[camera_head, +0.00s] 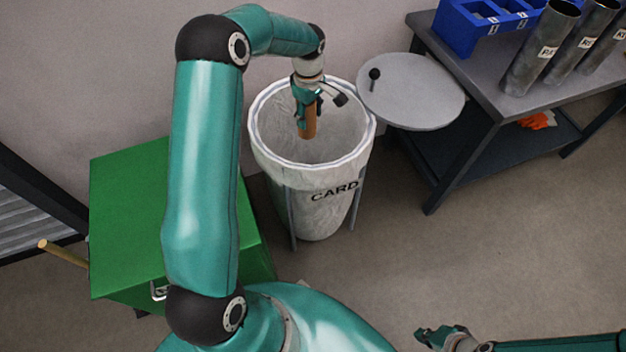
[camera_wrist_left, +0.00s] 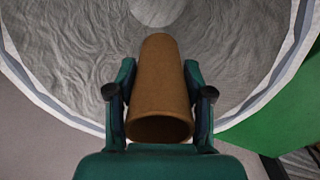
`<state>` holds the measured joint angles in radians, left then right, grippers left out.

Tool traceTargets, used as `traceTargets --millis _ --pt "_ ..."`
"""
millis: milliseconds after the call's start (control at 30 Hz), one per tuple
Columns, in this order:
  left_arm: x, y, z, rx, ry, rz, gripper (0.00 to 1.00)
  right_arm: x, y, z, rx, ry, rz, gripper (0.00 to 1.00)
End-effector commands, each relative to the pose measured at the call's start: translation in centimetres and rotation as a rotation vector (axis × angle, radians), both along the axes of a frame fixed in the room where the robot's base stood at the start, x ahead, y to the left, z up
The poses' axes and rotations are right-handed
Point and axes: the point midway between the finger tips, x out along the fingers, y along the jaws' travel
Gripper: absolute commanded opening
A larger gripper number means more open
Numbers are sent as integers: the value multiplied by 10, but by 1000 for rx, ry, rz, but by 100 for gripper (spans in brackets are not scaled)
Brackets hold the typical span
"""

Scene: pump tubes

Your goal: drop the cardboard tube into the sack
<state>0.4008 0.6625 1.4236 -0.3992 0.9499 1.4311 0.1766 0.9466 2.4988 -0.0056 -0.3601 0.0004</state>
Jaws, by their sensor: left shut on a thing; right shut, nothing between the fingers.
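The brown cardboard tube (camera_head: 309,127) is held by my left gripper (camera_head: 306,106), which is shut on it. The tube hangs nearly upright over the open mouth of the sack (camera_head: 322,214), its lower end within the rim. The sack is whitish, marked CARD, and stands in a frame on the floor. In the left wrist view the tube (camera_wrist_left: 160,95) sits between the two fingers, with the wrinkled inside of the sack (camera_wrist_left: 80,60) behind it. My right gripper (camera_head: 428,336) is shut and empty at the bottom right, far from the sack.
A round grey lid (camera_head: 425,92) with a black knob is beside the sack's rim. A table (camera_head: 480,90) at the right bears metal tubes (camera_head: 540,50) and a blue bin (camera_head: 475,30). A green box (camera_head: 125,210) stands left of the sack. The floor at the right front is clear.

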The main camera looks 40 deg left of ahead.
Motion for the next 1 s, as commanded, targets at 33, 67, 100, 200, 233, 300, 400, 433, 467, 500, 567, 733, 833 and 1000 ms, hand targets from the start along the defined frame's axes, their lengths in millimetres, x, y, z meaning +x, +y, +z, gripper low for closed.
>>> traceTargets --millis 33,67,100,200,233,300,400,433,467,500,567,733,833,1000 --pt "0 0 0 0 0 0 53 0 0 0 0 0 0 0" --pt "0 0 0 0 0 0 58 0 0 0 0 0 0 0" --pt "0 0 0 0 0 0 65 0 0 0 0 0 0 0" --pt "0 0 0 0 0 0 80 0 0 0 0 0 0 0" --pt "0 0 0 0 0 0 80 0 0 0 0 0 0 0" --pt "0 0 0 0 0 0 80 0 0 0 0 0 0 0" --pt "0 0 0 0 0 -1 80 0 0 0 0 0 0 0" --pt "0 0 0 0 0 -1 80 0 0 0 0 0 0 0" --pt "0 0 0 0 0 -1 80 0 0 0 0 0 0 0" --pt "0 0 1 0 0 -1 80 0 0 0 0 0 0 0" --pt "1 0 2 0 0 0 80 0 0 1 0 0 0 0" --pt "1 0 18 1 -3 1 80 0 0 1 0 0 0 0" --pt "2 0 36 1 -4 0 80 0 0 1 0 0 0 0" --pt "3 0 70 2 -5 0 80 0 0 1 0 0 0 0"
